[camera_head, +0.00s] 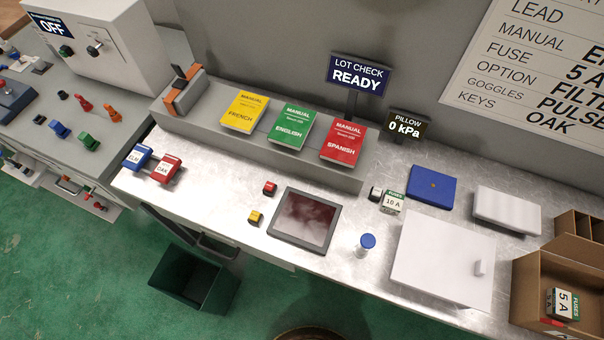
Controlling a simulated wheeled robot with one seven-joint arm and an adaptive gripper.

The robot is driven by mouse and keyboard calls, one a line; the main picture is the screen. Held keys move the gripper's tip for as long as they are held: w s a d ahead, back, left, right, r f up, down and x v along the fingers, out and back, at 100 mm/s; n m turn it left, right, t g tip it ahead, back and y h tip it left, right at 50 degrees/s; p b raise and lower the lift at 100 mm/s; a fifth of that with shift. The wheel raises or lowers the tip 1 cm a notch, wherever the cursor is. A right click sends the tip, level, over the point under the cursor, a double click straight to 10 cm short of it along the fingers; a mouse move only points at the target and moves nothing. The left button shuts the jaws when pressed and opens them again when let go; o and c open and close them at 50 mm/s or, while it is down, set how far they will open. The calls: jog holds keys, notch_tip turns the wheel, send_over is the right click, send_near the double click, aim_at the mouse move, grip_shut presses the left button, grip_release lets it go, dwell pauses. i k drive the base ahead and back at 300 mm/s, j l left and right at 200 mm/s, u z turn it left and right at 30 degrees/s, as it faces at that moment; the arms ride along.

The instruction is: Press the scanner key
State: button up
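No key in view carries a readable "scanner" label, so I cannot tell which one is the scanner key. A small red-topped block like a key (270,188) sits on the metal bench, left of a dark, glassy square panel (304,221). A yellow-topped one (255,218) sits nearer the front, also left of the panel. A sign reading "LOT CHECK READY" (358,75) stands behind the bench. My gripper is not in view.
Three manuals, French (245,112), English (294,127) and Spanish (344,142), lie on a raised ledge. A blue-capped vial (367,244) and a white lidded box (440,262) stand right of the panel. A cardboard box (533,285) is far right; a dark bin (195,280) is on the floor.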

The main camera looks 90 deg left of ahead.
aim_at(269, 186)
jog(key=k+u, duration=0.15)
jog(key=u, duration=3.05)
